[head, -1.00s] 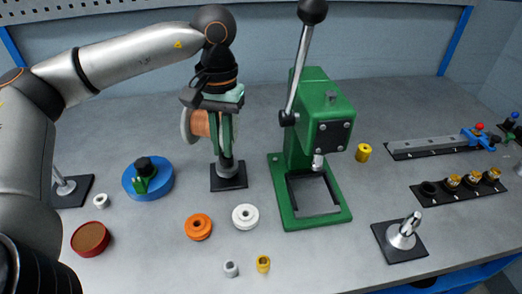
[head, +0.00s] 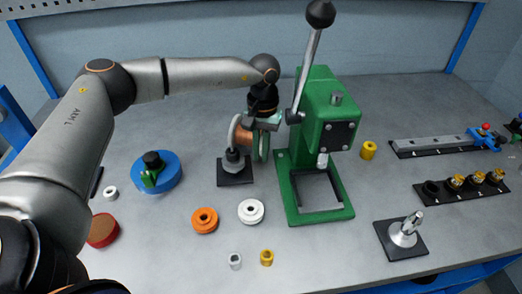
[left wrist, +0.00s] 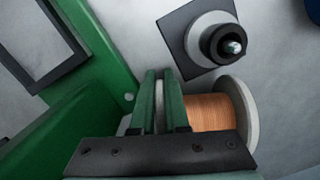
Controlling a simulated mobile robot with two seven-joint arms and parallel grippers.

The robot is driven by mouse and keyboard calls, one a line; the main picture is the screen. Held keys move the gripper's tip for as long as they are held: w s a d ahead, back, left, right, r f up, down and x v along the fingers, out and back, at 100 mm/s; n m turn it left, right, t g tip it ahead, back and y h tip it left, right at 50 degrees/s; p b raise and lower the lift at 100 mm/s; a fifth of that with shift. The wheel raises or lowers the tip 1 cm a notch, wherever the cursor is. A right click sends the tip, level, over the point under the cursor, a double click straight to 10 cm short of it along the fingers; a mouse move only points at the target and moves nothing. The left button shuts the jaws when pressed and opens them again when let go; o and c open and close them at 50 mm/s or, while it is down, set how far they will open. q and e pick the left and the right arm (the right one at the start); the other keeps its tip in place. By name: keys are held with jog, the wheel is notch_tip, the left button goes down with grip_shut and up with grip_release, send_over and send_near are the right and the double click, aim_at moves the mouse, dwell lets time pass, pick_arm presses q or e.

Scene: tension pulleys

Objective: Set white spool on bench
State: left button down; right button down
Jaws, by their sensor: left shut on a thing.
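The white spool (head: 243,138), with white flanges and copper-coloured winding, is held on its side in my left gripper (head: 262,150). In the left wrist view the green fingers (left wrist: 162,78) are shut on one flange of the spool. The copper winding (left wrist: 210,112) and the other white flange (left wrist: 240,110) lie to their right. The spool is behind the upright spindle on a black plate (head: 235,179), which partly covers it in the head view. Whether it touches the bench (head: 310,255) cannot be told. My right gripper is not in view.
A green press (head: 318,130) stands close to the right of the gripper. An orange pulley (head: 204,221), a white pulley (head: 251,211) and small bushings are in front. A blue disc (head: 157,172) is at the left. Bare bench lies behind the blue disc.

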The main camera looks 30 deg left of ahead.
pick_arm(q)
jog(key=shift+f, duration=0.15)
jog(key=c, duration=0.9)
grip_release()
